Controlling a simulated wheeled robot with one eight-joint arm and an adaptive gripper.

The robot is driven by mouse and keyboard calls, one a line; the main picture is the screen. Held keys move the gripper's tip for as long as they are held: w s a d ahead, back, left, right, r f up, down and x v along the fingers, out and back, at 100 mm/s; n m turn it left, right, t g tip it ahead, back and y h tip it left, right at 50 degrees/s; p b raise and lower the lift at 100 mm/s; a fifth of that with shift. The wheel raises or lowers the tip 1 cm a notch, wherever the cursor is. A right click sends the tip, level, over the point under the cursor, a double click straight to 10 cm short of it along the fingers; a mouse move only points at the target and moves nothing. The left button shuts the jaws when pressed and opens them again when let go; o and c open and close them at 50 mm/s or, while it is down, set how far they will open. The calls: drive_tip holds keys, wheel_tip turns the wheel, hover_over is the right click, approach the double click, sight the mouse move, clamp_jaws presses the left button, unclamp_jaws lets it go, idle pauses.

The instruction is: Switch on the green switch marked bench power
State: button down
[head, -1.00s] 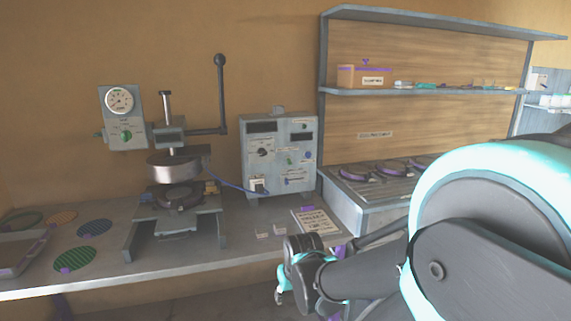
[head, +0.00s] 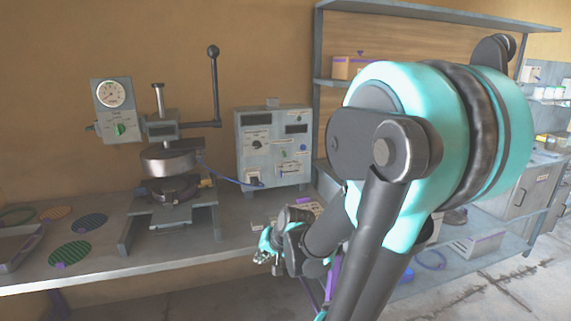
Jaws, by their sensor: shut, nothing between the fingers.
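The grey control box (head: 272,145) stands at the back of the bench, with dark displays, a round knob and several small labelled controls. A small green switch (head: 284,168) sits on the lower right part of its face. Its label is too small to read, and so is its on or off position. A larger green knob (head: 121,129) is on the gauge panel at the left. My gripper (head: 264,256) is at the bench's front edge, below and in front of the box, apart from it. It is shut and empty, small in the view.
The plate press (head: 172,162) with its tall upright lever stands left of the box. A blue cable (head: 221,177) runs between them. Round mesh discs (head: 78,254) lie on the bench (head: 180,248) at left. A shelf unit (head: 440,17) stands at right, largely behind my arm.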

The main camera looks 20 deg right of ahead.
drive_tip(key=w+d+r+m+t+y, duration=0.1)
drive_tip(key=w+r+m+t+y, duration=0.15)
drive_tip(key=w+r+m, duration=0.55)
drive_tip(key=w+d+r+m+t+y, duration=0.15)
drive_tip(key=w+m+t, duration=0.3)
drive_tip(key=w, duration=0.85)
drive_tip(key=m+t+h, duration=0.6)
drive_tip(key=m+h, duration=0.1)
drive_tip(key=m, duration=1.2)
approach(282, 165)
drive_tip(key=s, duration=0.4)
drive_tip(key=shift+w, duration=0.1)
drive_tip(key=w, duration=0.6)
drive_tip(key=w+r, duration=0.1)
drive_tip(key=w, duration=0.3)
drive_tip(key=shift+w, duration=0.1)
drive_tip(key=shift+s+r, duration=0.35)
drive_tip(key=shift+r, duration=0.2)
drive_tip(key=shift+s+r, duration=0.35)
drive_tip(key=shift+r, duration=0.15)
drive_tip(key=shift+s+r, duration=0.3)
drive_tip(key=shift+r, duration=0.4)
